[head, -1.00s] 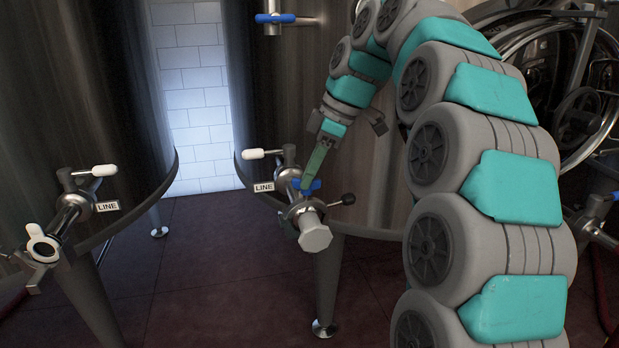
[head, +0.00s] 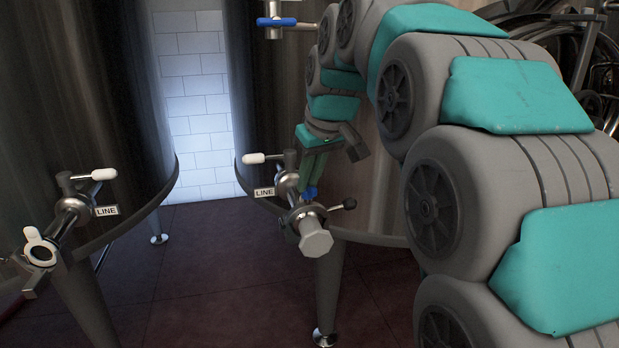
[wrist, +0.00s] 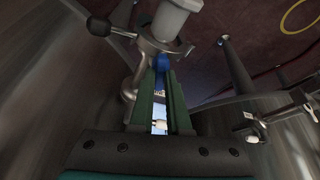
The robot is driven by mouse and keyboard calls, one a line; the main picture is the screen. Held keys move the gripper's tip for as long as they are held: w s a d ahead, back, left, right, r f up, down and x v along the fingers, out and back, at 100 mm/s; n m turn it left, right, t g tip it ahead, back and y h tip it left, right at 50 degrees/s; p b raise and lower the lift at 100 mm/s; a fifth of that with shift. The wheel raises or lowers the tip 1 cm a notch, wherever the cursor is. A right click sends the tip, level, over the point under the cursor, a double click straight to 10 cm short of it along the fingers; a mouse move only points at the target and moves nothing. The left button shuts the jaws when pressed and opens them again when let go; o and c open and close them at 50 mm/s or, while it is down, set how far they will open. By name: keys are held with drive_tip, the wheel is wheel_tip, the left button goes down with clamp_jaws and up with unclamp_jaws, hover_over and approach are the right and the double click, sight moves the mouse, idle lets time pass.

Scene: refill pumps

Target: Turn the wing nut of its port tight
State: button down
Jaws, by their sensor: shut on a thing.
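The blue wing nut (head: 310,192) sits on top of the clamp around the right tank's port (head: 303,214). A pale many-sided cap (head: 316,240) closes the port's front end. My gripper (head: 311,184) comes down from above, its green fingers shut on the wing nut. In the wrist view the blue wing nut (wrist: 161,63) shows between the two fingertips (wrist: 161,74), with the clamp and pale cap (wrist: 178,18) just beyond. The fingers hide part of the nut.
A white-handled valve (head: 265,158) and a LINE tag (head: 264,193) sit left of the port. A black-knobbed lever (head: 346,204) sticks out right. The left tank has a similar open-ended port (head: 42,252). Floor between the tanks is clear.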

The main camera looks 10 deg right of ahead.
drive_tip(key=m+h, duration=0.2)
drive_tip(key=m, duration=0.3)
drive_tip(key=shift+a+m+p, duration=0.15)
drive_tip(key=shift+m+p, duration=0.15)
drive_tip(key=shift+p, duration=0.1)
drive_tip(key=m+h, duration=0.1)
drive_tip(key=m, duration=0.1)
drive_tip(key=m+h+p, duration=0.1)
drive_tip(key=m, duration=0.2)
drive_tip(key=shift+w+a+r+g, duration=0.1)
drive_tip(key=shift+g, duration=0.3)
drive_tip(key=m, duration=0.3)
drive_tip(key=m+g+h+p, duration=0.1)
drive_tip(key=m, duration=0.1)
drive_tip(key=shift+w+a+m+g+h, duration=0.15)
drive_tip(key=shift+m+g+h, duration=0.15)
drive_tip(key=shift+m, duration=0.1)
drive_tip(key=shift+m+g, duration=0.8)
drive_tip(key=shift+m, duration=1.4)
drive_tip(key=c, duration=0.9)
unclamp_jaws()
